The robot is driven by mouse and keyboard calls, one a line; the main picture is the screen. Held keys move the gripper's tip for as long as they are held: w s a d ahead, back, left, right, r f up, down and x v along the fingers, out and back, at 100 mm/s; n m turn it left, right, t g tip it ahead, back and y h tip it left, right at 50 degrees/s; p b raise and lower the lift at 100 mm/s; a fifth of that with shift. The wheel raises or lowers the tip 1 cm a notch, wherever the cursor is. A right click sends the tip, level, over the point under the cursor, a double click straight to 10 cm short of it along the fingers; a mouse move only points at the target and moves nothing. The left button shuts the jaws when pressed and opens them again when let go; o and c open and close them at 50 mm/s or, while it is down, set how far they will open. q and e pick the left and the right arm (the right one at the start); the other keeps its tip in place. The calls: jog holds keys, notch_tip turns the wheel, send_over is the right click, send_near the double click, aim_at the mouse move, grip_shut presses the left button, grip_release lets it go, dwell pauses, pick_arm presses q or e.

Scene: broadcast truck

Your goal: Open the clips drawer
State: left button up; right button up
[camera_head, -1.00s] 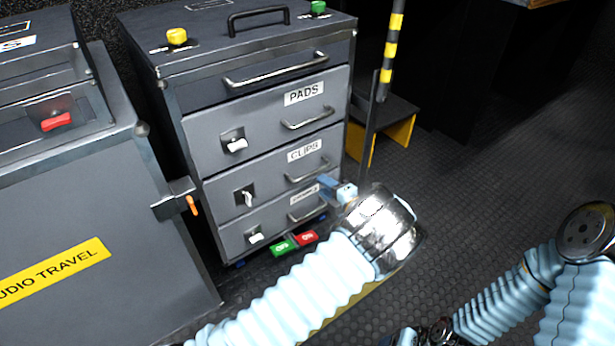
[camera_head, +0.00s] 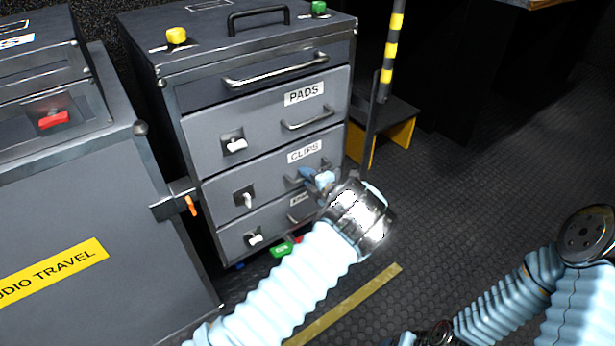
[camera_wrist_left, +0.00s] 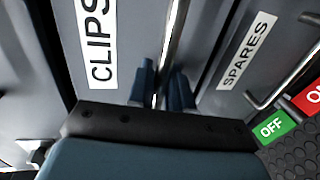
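The clips drawer (camera_head: 222,188) is the grey drawer with the CLIPS label (camera_head: 304,152), in the middle of the cabinet; it looks closed. The label also shows in the wrist view (camera_wrist_left: 97,38). My left gripper (camera_head: 307,175) is at this drawer's handle (camera_head: 291,180) and partly hides it. In the wrist view the bar handle (camera_wrist_left: 171,40) passes between the two fingers of my left gripper (camera_wrist_left: 162,84), which stand apart on either side of it. A narrow gap seems to show beside the bar. My right gripper is not in view.
The PADS drawer (camera_head: 210,122) is above and the SPARES drawer (camera_wrist_left: 228,85) below, each with its own handle. White latches (camera_head: 248,199) sit on the drawer fronts. A striped pole (camera_head: 391,50) and yellow-edged step (camera_head: 402,132) stand right.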

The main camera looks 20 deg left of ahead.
pick_arm(q)
grip_shut()
